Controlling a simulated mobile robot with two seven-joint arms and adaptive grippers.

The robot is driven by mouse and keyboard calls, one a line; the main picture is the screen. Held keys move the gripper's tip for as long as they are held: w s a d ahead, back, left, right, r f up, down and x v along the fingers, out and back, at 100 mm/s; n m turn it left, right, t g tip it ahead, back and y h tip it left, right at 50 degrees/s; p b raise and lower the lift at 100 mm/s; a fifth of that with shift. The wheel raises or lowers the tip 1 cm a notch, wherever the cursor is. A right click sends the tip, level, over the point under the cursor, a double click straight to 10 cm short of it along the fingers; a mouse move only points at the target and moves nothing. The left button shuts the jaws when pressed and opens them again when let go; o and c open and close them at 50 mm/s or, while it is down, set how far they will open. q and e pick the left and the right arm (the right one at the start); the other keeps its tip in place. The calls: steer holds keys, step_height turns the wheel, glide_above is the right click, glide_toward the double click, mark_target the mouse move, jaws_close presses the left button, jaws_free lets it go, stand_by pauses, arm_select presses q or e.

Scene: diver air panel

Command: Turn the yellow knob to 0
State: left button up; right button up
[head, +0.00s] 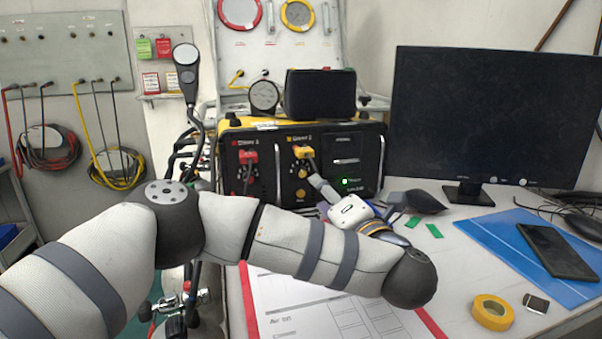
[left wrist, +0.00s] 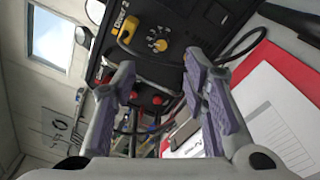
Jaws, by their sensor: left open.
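The yellow knob (head: 302,173) is on the right half of the black-faced air panel (head: 265,190), below a yellow connector (head: 303,152). My left gripper (head: 318,184) is in front of the panel, just to the lower right of the knob. In the left wrist view its two fingers (left wrist: 158,80) are spread apart with nothing between them, and the knob lies beyond them. My right gripper is not in view.
A black case (head: 320,94) and a round gauge (head: 264,95) sit on top of the panel. A monitor (head: 480,120) stands to the right. A red-edged sheet (head: 330,305) lies under my left arm. Yellow tape (head: 492,312) and a blue folder (head: 500,235) lie at the right.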

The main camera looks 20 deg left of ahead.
mark_target(303, 173)
arm_select(q)
steer(key=x, duration=1)
steer(key=shift+a+f, duration=0.15)
jaws_close()
